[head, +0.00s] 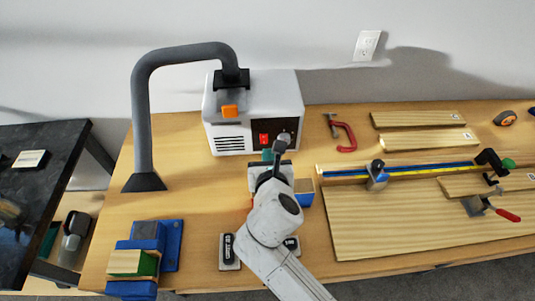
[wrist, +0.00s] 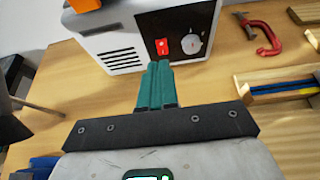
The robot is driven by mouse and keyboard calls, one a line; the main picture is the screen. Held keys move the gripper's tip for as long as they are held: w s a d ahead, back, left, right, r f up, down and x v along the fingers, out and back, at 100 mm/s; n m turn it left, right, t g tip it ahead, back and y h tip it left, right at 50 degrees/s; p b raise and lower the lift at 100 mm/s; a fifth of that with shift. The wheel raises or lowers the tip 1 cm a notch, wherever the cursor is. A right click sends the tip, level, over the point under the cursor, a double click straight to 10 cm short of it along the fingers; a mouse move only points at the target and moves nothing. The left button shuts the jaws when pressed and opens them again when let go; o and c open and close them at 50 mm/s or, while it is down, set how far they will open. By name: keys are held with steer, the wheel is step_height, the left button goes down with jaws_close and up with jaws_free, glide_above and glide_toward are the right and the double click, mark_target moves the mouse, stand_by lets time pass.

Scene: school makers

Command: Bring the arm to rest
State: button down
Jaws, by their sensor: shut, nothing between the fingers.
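My gripper (wrist: 158,66) has teal fingers, pressed together with nothing between them. It points at the front of a white fume extractor (head: 283,95) with a red switch (wrist: 162,47) and a grey knob (wrist: 192,43). In the wrist view the fingertips appear just below the switch; I cannot tell whether they touch the box. In the head view my gripper (head: 267,155) is in front of the box, over the wooden bench, and my arm partly hides it. My arm reaches in from the bottom edge.
A grey hose (head: 142,110) arches left from the extractor. A blue vise (head: 170,243) is at the bench's front left. A red clamp (head: 346,137), boards (head: 415,118) and a clamped panel (head: 400,225) fill the right. Bare bench (head: 185,190) shows left of the arm.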

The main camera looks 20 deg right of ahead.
stand_by(0.4)
